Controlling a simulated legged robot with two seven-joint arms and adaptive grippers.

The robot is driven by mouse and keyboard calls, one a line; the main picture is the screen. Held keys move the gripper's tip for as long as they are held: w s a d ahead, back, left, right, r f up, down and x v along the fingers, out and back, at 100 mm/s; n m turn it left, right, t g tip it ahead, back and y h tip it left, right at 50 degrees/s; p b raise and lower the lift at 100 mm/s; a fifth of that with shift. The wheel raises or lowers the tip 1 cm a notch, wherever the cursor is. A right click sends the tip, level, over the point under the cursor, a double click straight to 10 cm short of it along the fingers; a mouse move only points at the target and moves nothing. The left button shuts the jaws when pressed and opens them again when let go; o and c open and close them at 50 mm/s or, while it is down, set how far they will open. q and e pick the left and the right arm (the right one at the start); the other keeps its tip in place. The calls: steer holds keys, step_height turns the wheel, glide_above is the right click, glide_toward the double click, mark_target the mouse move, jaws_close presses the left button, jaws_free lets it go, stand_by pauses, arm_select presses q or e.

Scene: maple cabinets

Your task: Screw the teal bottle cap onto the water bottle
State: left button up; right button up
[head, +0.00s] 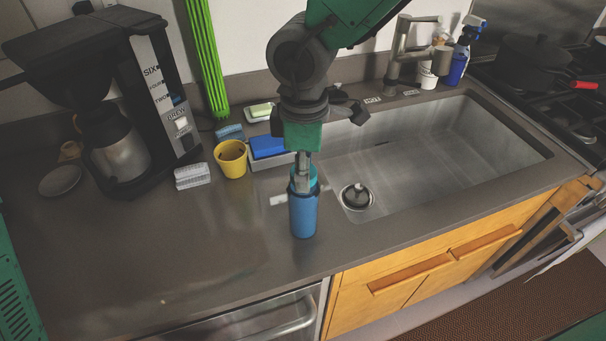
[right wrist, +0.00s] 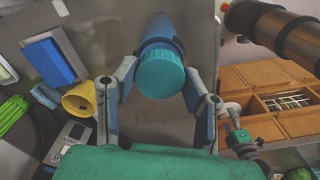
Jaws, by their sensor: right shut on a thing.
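The blue water bottle (head: 303,217) stands upright on the dark counter, left of the sink's near left corner. The teal cap (head: 312,173) is at the bottle's top; I cannot tell how far it is threaded. My right gripper (head: 302,180) points down over the bottle, shut on the teal cap and partly hiding it. In the right wrist view the cap's round teal top (right wrist: 162,74) faces the camera between the two fingers, with the blue bottle body (right wrist: 160,28) behind it. My left gripper is not in view.
A yellow cup (head: 231,158) and a blue sponge (head: 267,146) sit behind and left of the bottle. A coffee maker (head: 150,80) stands at the back left. The steel sink (head: 430,150) lies right. The counter's front left is clear.

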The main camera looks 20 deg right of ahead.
steer(key=shift+s+f+m, duration=0.15)
steer(key=shift+f+m, duration=0.05)
steer(key=shift+m, duration=0.5)
steer(key=shift+c, duration=0.5)
steer(key=o, duration=1.3)
steer(key=shift+o, duration=0.2)
steer(key=shift+w, duration=0.2)
steer(key=shift+r, duration=0.1)
